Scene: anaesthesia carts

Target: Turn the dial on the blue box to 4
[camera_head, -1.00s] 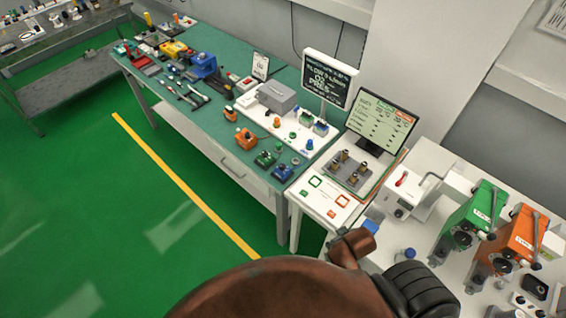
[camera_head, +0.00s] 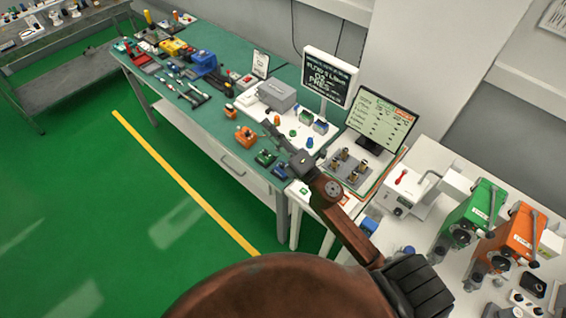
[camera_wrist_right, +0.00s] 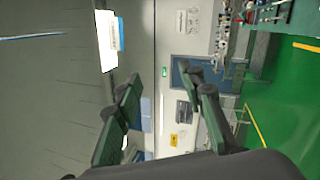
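A small blue box (camera_head: 283,172) sits near the front right corner of the green-topped table, next to a green box (camera_head: 266,157) and an orange box (camera_head: 245,136). Its dial and any numbers are too small to read. My right gripper (camera_head: 271,130) reaches over the table's right end, beyond the blue box and apart from it, as far as I can tell. In the right wrist view my right gripper (camera_wrist_right: 165,110) has its fingers spread with nothing between them. My left gripper is not in view.
A white tray (camera_head: 257,116) with a grey case (camera_head: 276,95) lies behind the boxes. A dark sign (camera_head: 328,78) and a monitor (camera_head: 380,122) stand at the back. Green and orange vaporizer-like units (camera_head: 515,243) stand on the right table. The floor at left is clear.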

